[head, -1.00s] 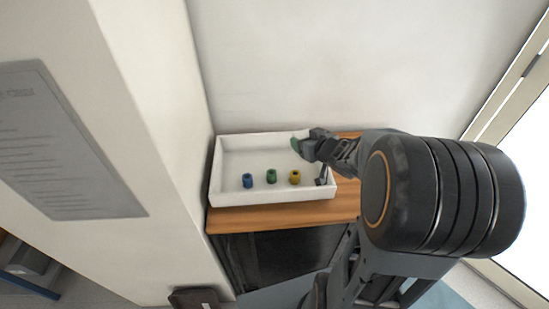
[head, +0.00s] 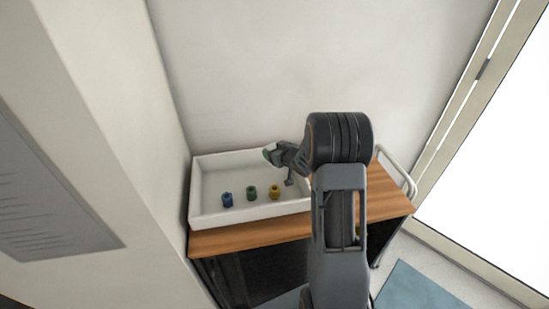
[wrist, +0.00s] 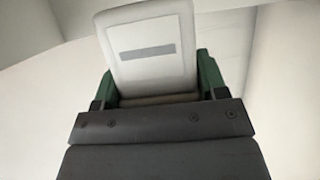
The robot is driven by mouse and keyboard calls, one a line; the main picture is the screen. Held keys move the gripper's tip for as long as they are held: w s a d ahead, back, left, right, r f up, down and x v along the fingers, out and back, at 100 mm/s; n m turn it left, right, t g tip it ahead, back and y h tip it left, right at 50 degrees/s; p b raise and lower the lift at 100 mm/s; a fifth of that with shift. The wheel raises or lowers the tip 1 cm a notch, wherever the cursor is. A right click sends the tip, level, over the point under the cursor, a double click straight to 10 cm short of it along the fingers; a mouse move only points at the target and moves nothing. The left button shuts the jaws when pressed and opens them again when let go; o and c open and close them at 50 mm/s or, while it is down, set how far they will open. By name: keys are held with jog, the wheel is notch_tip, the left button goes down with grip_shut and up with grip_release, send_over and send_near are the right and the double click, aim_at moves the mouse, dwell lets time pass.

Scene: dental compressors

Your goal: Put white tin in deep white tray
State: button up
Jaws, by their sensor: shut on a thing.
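The white tin (wrist: 148,55) is a pale block with rounded corners and a grey band on its label. In the wrist view it stands between the green fingertips of my gripper (wrist: 155,80), which is shut on it. In the head view, my gripper (head: 268,155) appears over the back right part of the deep white tray (head: 245,213). The tin cannot be made out there against the pale tray and wall. I cannot tell how high it is above the tray floor.
A blue piece (head: 227,200), a green piece (head: 251,193) and a yellow piece (head: 274,192) stand in a row in the tray. The tray is on a wooden-topped cart (head: 250,236) against the wall. The tray's left part is clear.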

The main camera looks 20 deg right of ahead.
notch_tip(320, 180, down, 3)
jog(key=shift+w+f+p, duration=0.1)
jog(key=shift+p, duration=0.35)
jog(key=shift+f, duration=0.15)
jog(key=shift+f+b, duration=0.4)
jog(key=shift+b, duration=0.2)
jog(key=shift+f, duration=0.1)
jog(key=o, duration=1.1)
